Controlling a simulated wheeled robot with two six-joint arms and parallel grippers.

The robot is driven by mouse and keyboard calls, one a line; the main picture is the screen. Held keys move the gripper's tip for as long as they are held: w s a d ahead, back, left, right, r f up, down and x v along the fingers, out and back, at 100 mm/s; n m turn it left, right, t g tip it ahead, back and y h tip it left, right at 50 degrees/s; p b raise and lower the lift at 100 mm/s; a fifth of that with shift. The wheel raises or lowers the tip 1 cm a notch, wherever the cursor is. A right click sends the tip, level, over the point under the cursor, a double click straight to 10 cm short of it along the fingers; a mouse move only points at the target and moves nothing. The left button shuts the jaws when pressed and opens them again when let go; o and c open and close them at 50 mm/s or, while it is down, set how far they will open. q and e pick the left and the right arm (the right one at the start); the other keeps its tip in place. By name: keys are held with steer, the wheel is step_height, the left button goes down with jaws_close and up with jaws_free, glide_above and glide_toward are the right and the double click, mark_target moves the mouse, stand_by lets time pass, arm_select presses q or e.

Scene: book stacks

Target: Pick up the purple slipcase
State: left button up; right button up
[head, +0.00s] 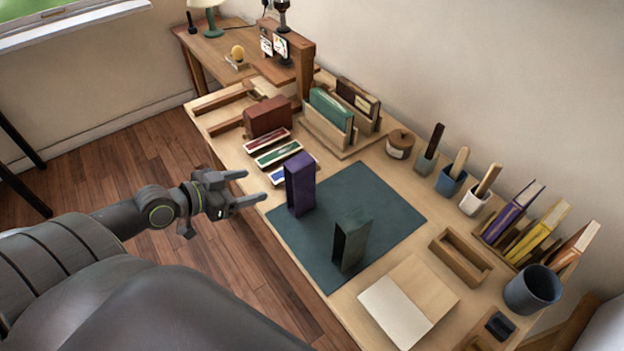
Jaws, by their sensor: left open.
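The purple slipcase (300,184) stands upright on the far left part of the dark green mat (374,210), near the table's edge. My left gripper (254,187) is open and empty, just left of the slipcase. Its two fingers point right toward it, with a small gap between fingertips and slipcase. A dark green slipcase (351,243) stands upright on the nearer part of the mat. My right gripper is not in view.
Flat colored strips (278,152) and a reddish-brown box (267,117) lie beyond the purple slipcase. A wooden tray (461,257), cups and book racks line the right side. The mat's right part is clear.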

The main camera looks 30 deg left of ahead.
mark_target(302, 174)
arm_select(q)
steer(key=p+x, duration=0.2)
steer(key=x, duration=1.3)
steer(key=shift+w+d, duration=0.1)
steer(key=shift+w, duration=0.05)
steer(key=shift+w+d+f+p, duration=0.15)
steer(key=shift+w+f+p, duration=0.2)
steer(key=shift+w, duration=0.1)
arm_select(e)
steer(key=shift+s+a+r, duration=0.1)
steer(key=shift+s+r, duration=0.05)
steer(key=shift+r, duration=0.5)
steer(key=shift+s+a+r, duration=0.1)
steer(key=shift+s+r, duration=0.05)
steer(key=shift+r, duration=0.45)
arm_select(q)
steer(key=shift+c, duration=0.4)
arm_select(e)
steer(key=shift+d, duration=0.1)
arm_select(q)
steer(key=c, duration=1)
steer(key=shift+r, duration=0.1)
steer(key=shift+c, duration=0.2)
